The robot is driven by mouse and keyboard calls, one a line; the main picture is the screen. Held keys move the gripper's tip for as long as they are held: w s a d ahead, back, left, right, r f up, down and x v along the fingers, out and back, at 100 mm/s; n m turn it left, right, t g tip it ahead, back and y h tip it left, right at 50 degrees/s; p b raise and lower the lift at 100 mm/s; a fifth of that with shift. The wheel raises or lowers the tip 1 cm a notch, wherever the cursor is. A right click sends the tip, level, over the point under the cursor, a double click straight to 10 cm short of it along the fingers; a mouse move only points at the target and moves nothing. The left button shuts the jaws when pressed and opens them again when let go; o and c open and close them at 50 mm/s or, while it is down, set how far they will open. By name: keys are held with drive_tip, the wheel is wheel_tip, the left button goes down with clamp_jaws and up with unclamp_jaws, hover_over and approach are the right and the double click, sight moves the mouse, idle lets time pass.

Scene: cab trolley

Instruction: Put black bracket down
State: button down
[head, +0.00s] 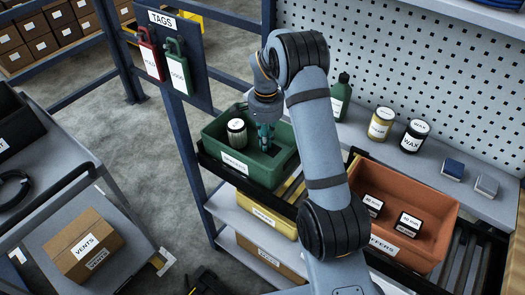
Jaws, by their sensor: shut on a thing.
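My gripper (265,138) points down inside the green bin (228,172) in the head view. It is shut on a small dark thing (272,150) low in the bin, which I take for the black bracket. The bracket's shape is mostly hidden by the fingers and too small to make out. I cannot tell whether it touches the bin floor. A dark jar with a pale ribbed side (237,133) stands in the same bin, left of my gripper.
An orange bin (408,184) with two black labelled boxes is at the right. Bottles, jars and small blocks stand on the shelf behind. Red and green tags hang on a dark post panel (175,60). A grey trolley with a VENTS carton (84,243) is at the left.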

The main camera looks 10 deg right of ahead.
sight(265, 160)
drive_tip(key=shift+f+p, duration=0.35)
drive_tip(key=shift+f, duration=2.35)
drive_tip(key=c, duration=1.9)
unclamp_jaws()
drive_tip(key=shift+o, duration=0.2)
drive_tip(key=shift+f, duration=0.1)
wheel_tip(265, 160, up, 12)
drive_tip(key=shift+r+b, duration=0.15)
drive_tip(key=shift+b, duration=0.15)
